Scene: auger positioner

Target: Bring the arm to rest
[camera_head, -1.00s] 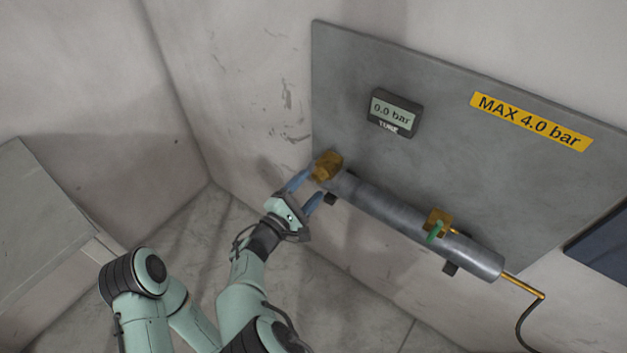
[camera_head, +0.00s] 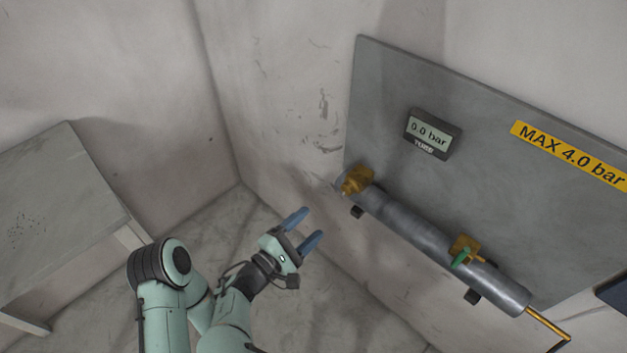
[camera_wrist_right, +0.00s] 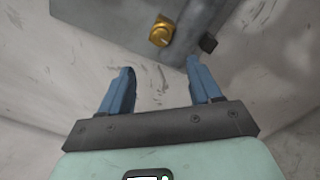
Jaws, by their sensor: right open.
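My right gripper (camera_head: 303,230) is open and empty, with its two blue fingers apart and pointing up and right toward the wall panel. It hangs in free air, clear of the brass fitting (camera_head: 357,181) at the left end of the grey tube (camera_head: 420,234). In the right wrist view the open fingers (camera_wrist_right: 160,88) show with nothing between them, and the brass fitting (camera_wrist_right: 161,32) lies beyond the fingertips. A second brass fitting with a green handle (camera_head: 461,258) sits near the tube's right end. My left gripper is not seen.
The grey panel (camera_head: 480,130) carries a display (camera_head: 432,134) reading 0.0 bar and a yellow label (camera_head: 570,153) reading MAX 4.0 bar. A grey table (camera_head: 60,215) stands at the left. The floor between table and panel is clear.

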